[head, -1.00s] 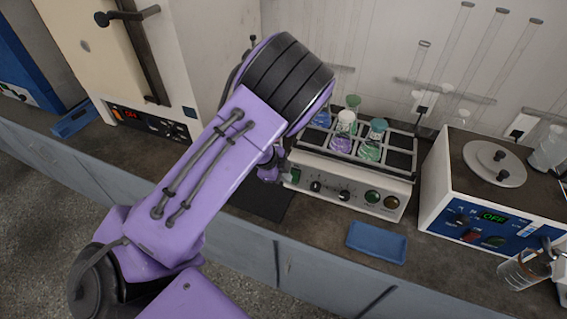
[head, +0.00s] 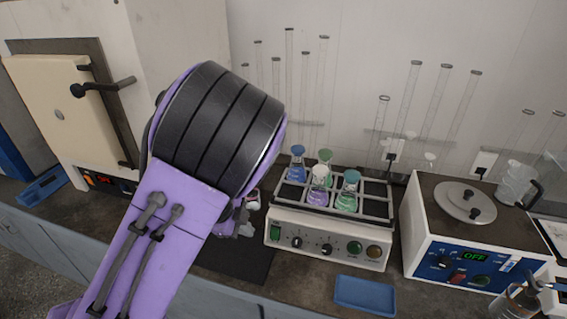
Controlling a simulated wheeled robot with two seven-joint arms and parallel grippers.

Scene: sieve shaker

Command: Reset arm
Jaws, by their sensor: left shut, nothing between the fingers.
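My left arm comes in from the lower left and covers part of the bench. My left gripper (head: 240,218) shows only in part behind its purple arm, just left of the shaker (head: 325,236). It is shut and empty, and its fingertips are mostly hidden. My right gripper is not in view.
Several flasks with coloured liquid stand in the shaker's rack (head: 374,189). A blue tray (head: 364,295) lies in front of it. A white box with a round lid (head: 465,201) and an OFF display stands right. An oven (head: 62,110) stands left. Glass cylinders line the back wall.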

